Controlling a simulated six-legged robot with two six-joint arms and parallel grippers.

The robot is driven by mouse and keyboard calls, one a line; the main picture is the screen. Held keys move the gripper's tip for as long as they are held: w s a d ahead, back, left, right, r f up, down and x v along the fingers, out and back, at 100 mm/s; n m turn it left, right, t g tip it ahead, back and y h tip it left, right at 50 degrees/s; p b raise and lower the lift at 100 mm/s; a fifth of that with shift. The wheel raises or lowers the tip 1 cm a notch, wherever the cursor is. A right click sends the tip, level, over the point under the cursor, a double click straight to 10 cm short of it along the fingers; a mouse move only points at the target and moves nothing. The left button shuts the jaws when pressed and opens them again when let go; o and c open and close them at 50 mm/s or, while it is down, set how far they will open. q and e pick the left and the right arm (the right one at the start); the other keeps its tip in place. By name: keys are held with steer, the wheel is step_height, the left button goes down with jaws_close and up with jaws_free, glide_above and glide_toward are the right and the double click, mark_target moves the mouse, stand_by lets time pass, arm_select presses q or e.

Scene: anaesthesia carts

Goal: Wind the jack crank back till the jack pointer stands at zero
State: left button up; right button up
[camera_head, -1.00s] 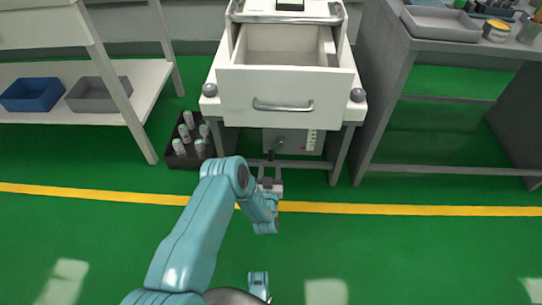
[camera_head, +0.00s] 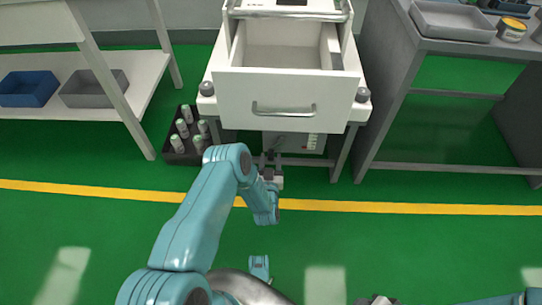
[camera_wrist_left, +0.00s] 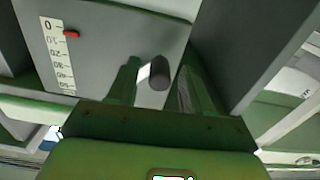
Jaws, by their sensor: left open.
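The grey jack box (camera_head: 312,142) sits low under the white cart. In the left wrist view, its white scale (camera_wrist_left: 59,58) carries a red pointer (camera_wrist_left: 71,34) a little off the 0 mark, between 0 and 10. The crank's dark knob (camera_wrist_left: 159,72) shows between the fingers of my left gripper (camera_wrist_left: 160,88); whether they touch it I cannot tell. That gripper is open; in the head view (camera_head: 271,160) it is just in front of the jack and hides most of the crank. My right gripper (camera_head: 377,300) is cut off at the bottom edge; its jaws are unclear.
The cart's drawer (camera_head: 285,100) stands open above the jack. A black crate (camera_head: 174,158) of several bottles is on the floor left of it. A white shelf (camera_head: 135,98) stands left, a grey bench (camera_head: 390,60) right. The green floor in front is clear.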

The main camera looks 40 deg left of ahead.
stand_by(0.3)
arm_select(q)
jaws_close()
steer(key=shift+r, duration=0.1)
steer(key=shift+s+a+r+m+p, duration=0.1)
steer(key=shift+a+r+m+p, duration=0.35)
steer(key=shift+m, duration=1)
steer(key=shift+s+a+r+m+p, duration=0.15)
steer(key=shift+r+m+p, duration=0.6)
steer(key=shift+m, duration=0.75)
steer(key=shift+s+a+r+m+p, duration=0.1)
steer(key=shift+a+r+m+p, duration=0.35)
steer(key=shift+m, duration=1)
steer(key=shift+d+r, duration=0.15)
steer(key=shift+r, duration=0.2)
